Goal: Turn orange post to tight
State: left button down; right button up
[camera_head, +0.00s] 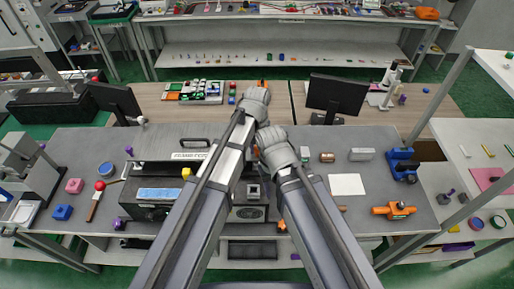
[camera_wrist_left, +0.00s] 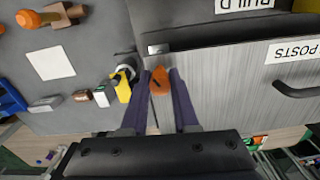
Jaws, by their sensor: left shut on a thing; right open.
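The orange post (camera_wrist_left: 160,82) shows in the left wrist view as a pointed orange piece with a dark mark on it. It stands at the edge of a grey wood-grain panel. My left gripper (camera_wrist_left: 161,75) has its two dark purple fingers on either side of the post and is shut on it. In the head view my left gripper (camera_head: 257,97) is the higher one, and its fingers are largely hidden by its own wrist. My right gripper (camera_head: 277,147) is open and empty, just below and right of it; its fingers are hard to make out.
A yellow piece (camera_wrist_left: 123,88) stands close left of my left gripper in the wrist view. A small white-and-green block (camera_wrist_left: 101,97) and a white sheet (camera_wrist_left: 51,62) lie further left. In the head view an orange fixture (camera_head: 393,210) and a blue fixture (camera_head: 402,165) stand right.

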pick_arm(q)
jog(key=m, duration=0.4)
jog(key=shift+m, duration=0.7)
jog(key=c, duration=0.7)
grip_release()
jog(key=shift+r, duration=0.1)
notch_tip(320, 180, up, 8)
jog(key=p, duration=0.8)
jog(key=shift+s+f, duration=0.1)
jog(key=shift+f, duration=0.15)
